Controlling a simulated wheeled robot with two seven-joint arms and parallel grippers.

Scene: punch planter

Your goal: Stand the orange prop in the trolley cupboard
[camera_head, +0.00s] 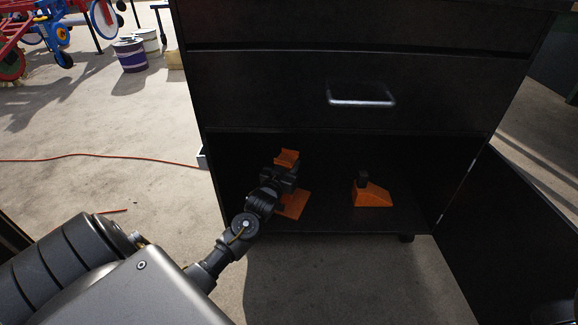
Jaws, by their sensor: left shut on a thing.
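The trolley cupboard (330,150) is the open black compartment under the drawers. My left gripper (284,174) reaches into its left part and is shut on the orange prop (293,205). The gripper hides the prop's middle. Its small orange top shows above the jaws and its flat, wider foot shows below. The prop looks roughly upright, at or just above the cupboard floor; I cannot tell whether it touches. My right gripper is not in view.
An orange wedge with a black part (371,194) stands on the cupboard floor to the right. The open black door (505,235) is at the right. A drawer with a bright handle (361,96) is above. An orange cable (100,157) lies on the floor at left.

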